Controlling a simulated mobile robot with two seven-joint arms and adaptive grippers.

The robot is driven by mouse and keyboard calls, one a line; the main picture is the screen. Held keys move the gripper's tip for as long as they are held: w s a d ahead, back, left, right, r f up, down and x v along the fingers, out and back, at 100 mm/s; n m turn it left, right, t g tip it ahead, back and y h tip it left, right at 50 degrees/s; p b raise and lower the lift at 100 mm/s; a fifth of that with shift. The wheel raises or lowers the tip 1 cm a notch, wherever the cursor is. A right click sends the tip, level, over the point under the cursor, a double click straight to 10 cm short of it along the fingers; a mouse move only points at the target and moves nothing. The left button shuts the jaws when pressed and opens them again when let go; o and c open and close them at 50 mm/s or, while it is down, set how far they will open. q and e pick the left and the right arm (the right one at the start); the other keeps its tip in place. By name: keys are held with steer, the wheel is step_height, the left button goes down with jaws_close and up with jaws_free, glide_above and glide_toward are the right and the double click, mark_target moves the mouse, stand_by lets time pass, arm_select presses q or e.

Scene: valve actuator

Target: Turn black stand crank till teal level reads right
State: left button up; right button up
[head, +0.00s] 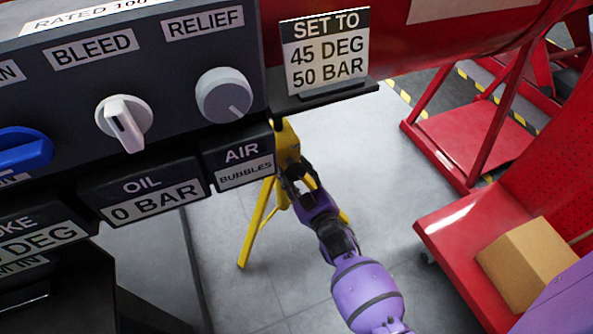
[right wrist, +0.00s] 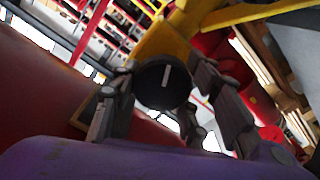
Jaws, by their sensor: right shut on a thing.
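My right gripper (head: 298,172) reaches up from the bottom of the head view to the yellow stand (head: 260,222), beside the panel's right end. In the right wrist view its fingers stand on either side of a round black crank knob (right wrist: 163,84) with a white line on its face. The gripper is shut on this black crank. The fingers hide the crank in the head view. Yellow metal of the stand shows behind the knob. I see no teal level in either view. My left gripper is not in view.
The dark panel carries a bleed knob (head: 124,120), a relief knob (head: 224,95) and a blue handle (head: 22,150). Oil (head: 150,200) reads 0 BAR; air (head: 243,165) reads BUBBLES. A sign (head: 325,50) says 45 DEG, 50 BAR. A cardboard box (head: 530,262) sits right on red metal.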

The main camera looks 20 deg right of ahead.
steer(key=shift+d+r+m, duration=0.15)
steer(key=shift+m, duration=0.15)
steer(key=m+p, duration=0.1)
steer(key=m, duration=0.1)
steer(key=shift+m, duration=0.4)
steer(key=m, duration=0.2)
steer(key=shift+d+m+p, duration=0.1)
steer(key=shift+m+p, duration=0.25)
steer(key=shift+m, duration=0.05)
steer(key=m, duration=0.5)
steer(key=shift+d+f, duration=0.1)
steer(key=shift+f, duration=0.1)
steer(key=shift+m, duration=0.3)
steer(key=o, duration=1.1)
steer(key=shift+f, duration=0.1)
